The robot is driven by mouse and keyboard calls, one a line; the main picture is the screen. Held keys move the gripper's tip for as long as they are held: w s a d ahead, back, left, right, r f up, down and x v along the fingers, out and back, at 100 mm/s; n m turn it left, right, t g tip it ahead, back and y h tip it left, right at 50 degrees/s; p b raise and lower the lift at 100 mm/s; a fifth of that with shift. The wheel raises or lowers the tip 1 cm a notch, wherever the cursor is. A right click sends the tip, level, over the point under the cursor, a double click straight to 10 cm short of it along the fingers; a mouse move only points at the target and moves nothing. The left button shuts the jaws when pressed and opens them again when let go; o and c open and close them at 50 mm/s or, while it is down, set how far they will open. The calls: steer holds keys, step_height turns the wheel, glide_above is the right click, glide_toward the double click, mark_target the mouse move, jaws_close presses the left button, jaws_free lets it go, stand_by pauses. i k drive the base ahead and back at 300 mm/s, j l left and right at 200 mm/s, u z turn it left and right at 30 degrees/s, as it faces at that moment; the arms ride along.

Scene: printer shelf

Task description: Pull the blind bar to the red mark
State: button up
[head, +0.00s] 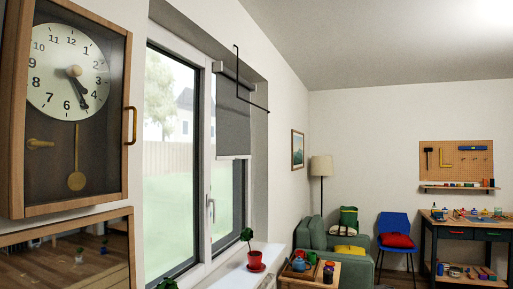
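A grey roller blind (233,125) hangs over the right part of the window, partly lowered. Its pale bottom bar (234,157) is at about mid-height of the window. I cannot make out a red mark in this view. My gripper is not in view.
A wooden pendulum clock (68,190) hangs close at the left. The window sill (232,276) holds a red-potted plant (255,262). A thin black bent rod (237,72) shows near the blind's top. A green armchair (340,240), blue chair (393,225) and workbench (460,233) stand farther back.

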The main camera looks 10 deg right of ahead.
mark_target(232, 143)
steer(key=i+l, duration=0.5)
steer(key=l, duration=0.15)
steer(key=i+l, duration=0.55)
steer(key=l+u, duration=0.05)
